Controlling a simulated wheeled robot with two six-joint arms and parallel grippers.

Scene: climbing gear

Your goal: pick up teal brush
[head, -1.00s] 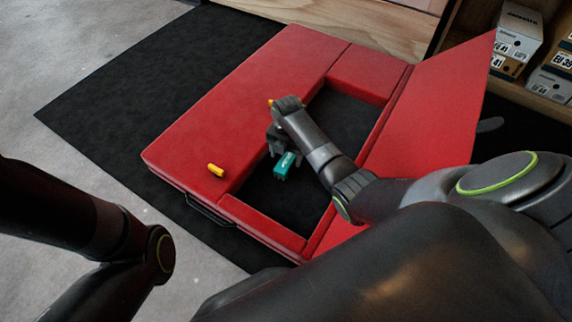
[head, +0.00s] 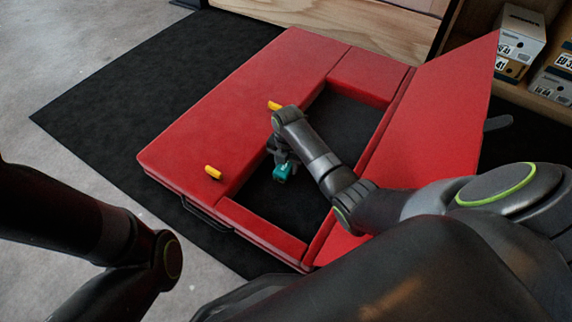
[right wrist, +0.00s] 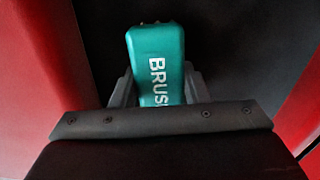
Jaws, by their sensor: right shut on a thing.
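The teal brush (head: 283,172) is in the black-floored opening of the red pad, near its left side. In the right wrist view the teal brush (right wrist: 155,62) shows large, with white letters "BRUS" on it. My right gripper (head: 281,163) points down into the opening and is shut on the brush. Its two fingers (right wrist: 158,92) press on the brush's sides; the brush's near end is hidden behind the gripper body. I cannot tell whether the brush touches the floor of the opening. My left arm shows at the left, but its gripper is out of view.
The red pad (head: 215,125) lies on a black mat (head: 110,90), with its right flap (head: 440,130) raised. Two yellow pieces lie on the pad, one at the front (head: 213,172) and one at the back (head: 274,105). Shoe boxes (head: 521,38) stand on a shelf at the upper right.

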